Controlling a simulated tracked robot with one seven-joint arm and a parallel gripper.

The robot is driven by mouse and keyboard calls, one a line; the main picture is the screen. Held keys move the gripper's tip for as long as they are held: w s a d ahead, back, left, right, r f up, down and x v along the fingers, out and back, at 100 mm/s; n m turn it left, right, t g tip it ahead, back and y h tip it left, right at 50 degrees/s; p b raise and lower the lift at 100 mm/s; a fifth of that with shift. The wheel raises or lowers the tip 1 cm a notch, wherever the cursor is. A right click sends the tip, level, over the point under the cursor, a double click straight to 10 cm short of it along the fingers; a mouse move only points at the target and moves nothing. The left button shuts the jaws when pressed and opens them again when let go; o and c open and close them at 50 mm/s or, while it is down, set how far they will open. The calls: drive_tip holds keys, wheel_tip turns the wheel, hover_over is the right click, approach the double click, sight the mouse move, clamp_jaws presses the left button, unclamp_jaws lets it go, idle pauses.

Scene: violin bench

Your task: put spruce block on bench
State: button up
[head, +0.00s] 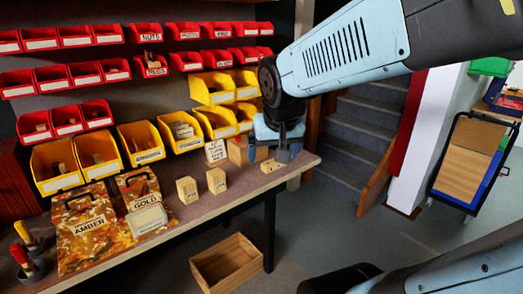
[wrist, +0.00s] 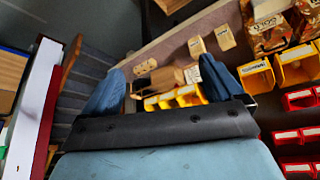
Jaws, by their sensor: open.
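My gripper (head: 283,153) is open above the right end of the bench (head: 240,192). In the wrist view its two blue fingers (wrist: 160,84) stand wide apart with nothing clamped between them. Two pale, labelled wood blocks stand on the bench, a left one (head: 187,190) and a right one (head: 216,180). A small pale block with dark spots (head: 272,166) lies below my gripper; it also shows in the wrist view (wrist: 145,66). The labels are too small to read, so I cannot tell which block is spruce.
A brown wooden box (head: 238,150) and a white-labelled block (head: 215,152) stand behind. Camouflage boxes marked AMBER (head: 87,245) and GOLD (head: 140,192) fill the left. Yellow bins (head: 180,132) line the back. An open crate (head: 226,262) is on the floor.

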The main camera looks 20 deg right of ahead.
drive_tip(key=s+r+n+y, duration=0.1)
drive_tip(key=s+r+n, duration=0.1)
drive_tip(key=s, duration=0.5)
drive_tip(key=shift+s+r, duration=0.15)
drive_tip(key=shift+r, duration=0.3)
